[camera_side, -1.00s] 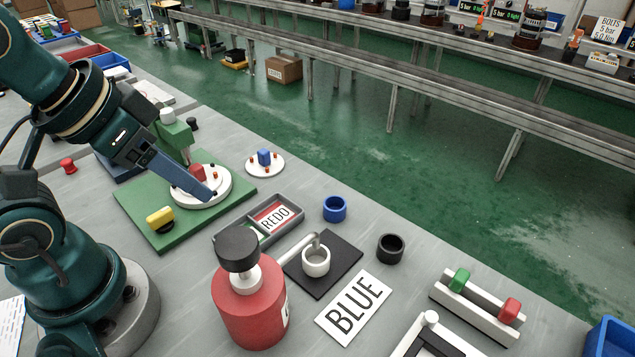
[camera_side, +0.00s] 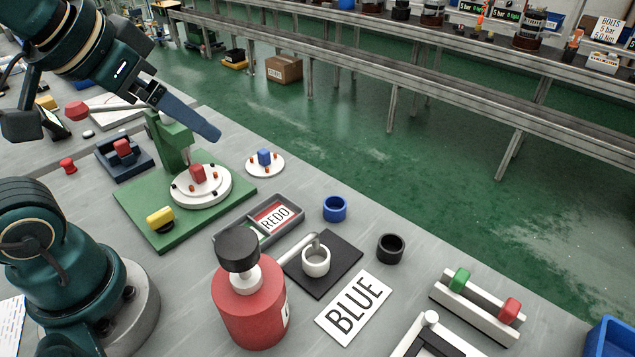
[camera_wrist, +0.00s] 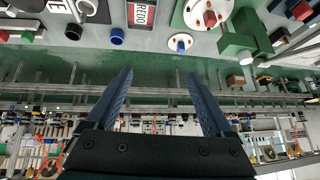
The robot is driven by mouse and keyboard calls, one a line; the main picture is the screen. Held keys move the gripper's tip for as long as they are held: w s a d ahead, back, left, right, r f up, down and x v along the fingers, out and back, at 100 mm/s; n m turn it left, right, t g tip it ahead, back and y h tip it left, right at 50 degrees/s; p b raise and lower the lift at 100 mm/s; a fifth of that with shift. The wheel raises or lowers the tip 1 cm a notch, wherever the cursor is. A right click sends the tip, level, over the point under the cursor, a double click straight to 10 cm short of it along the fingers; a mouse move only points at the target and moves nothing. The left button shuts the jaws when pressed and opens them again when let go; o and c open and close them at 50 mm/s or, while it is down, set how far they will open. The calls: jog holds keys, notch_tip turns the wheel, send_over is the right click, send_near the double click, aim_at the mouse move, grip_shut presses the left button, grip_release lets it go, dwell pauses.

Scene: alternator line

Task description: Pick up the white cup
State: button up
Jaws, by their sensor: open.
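The white cup (camera_side: 316,262) stands upright on a black square pad (camera_side: 340,258), beside a grey-white bent arm on the pad. It also shows at the top of the wrist view (camera_wrist: 86,8). My gripper (camera_side: 214,133) is raised above and behind the green fixture, well away from the cup and up-left of it. In the wrist view my gripper (camera_wrist: 158,74) has its two blue fingers spread wide with nothing between them.
A blue cup (camera_side: 335,208) and a black cup (camera_side: 390,248) flank the pad. A red bottle (camera_side: 250,305) with a black top stands close in front. The REDO tray (camera_side: 262,222), BLUE card (camera_side: 353,308) and green fixture (camera_side: 150,225) surround this area.

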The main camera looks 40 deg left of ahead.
jog(key=w+a+r+m+t+y, duration=0.1)
jog(key=w+a+r+t+y, duration=0.15)
jog(key=w+r+t, duration=0.2)
jog(key=w+a+r+t+y, duration=0.1)
jog(key=w+a+r+t, duration=0.2)
jog(key=w, duration=0.3)
jog(key=m+g+h, duration=0.7)
jog(key=m+h, duration=0.4)
jog(key=h, duration=0.5)
send_over(300, 264)
jog(key=s+a, duration=0.3)
jog(key=a, duration=0.1)
jog(key=shift+y, duration=0.25)
jog(key=f, duration=2.5)
jog(key=shift+w+d, duration=0.1)
jog(key=shift+w, duration=0.1)
jog(key=shift+f, duration=0.9)
jog(key=shift+x, duration=2.55)
jog(key=shift+c, duration=0.4)
